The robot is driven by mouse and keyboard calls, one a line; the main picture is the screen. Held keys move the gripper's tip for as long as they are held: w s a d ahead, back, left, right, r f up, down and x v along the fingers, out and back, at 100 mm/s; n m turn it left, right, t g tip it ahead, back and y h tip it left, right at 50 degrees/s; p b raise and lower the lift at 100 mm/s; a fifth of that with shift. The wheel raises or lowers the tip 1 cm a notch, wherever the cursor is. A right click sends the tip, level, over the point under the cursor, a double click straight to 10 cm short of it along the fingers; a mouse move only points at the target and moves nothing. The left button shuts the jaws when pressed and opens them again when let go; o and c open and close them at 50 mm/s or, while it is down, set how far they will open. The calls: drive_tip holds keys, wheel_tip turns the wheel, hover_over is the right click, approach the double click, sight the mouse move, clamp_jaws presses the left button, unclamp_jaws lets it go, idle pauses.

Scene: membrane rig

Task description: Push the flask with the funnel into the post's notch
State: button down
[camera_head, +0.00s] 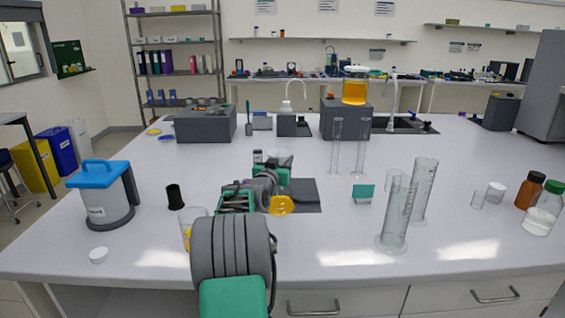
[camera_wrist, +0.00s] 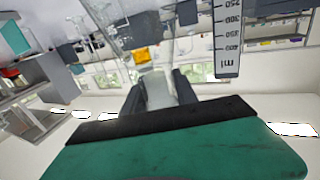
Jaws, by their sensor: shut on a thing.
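My gripper (camera_head: 272,172) is over the middle of the bench, partly hidden by my own arm. In the wrist view my gripper (camera_wrist: 160,92) has its two dark fingers on either side of a pale, clear piece of glassware. A clear funnel-like rim (camera_head: 279,157) shows just beyond my gripper in the head view. Below it is the flask's amber base (camera_head: 281,205), at the near edge of a dark plate (camera_head: 306,192). I take the held glass to be the flask. The post's notch cannot be made out; my arm may hide it.
A glass beaker (camera_head: 190,228) stands beside my arm at left, partly hidden. A black cup (camera_head: 175,196) and blue-lidded container (camera_head: 102,195) are farther left. Tall cylinders (camera_head: 396,225) and a small green block (camera_head: 363,193) stand right. Behind are two slim cylinders (camera_head: 335,150) and grey blocks (camera_head: 345,119).

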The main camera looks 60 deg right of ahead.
drive_tip(key=shift+w+d+f+b, duration=0.1)
drive_tip(key=shift+d+b, duration=0.05)
drive_tip(key=shift+b, duration=0.35)
drive_tip(key=c, duration=0.9)
unclamp_jaws()
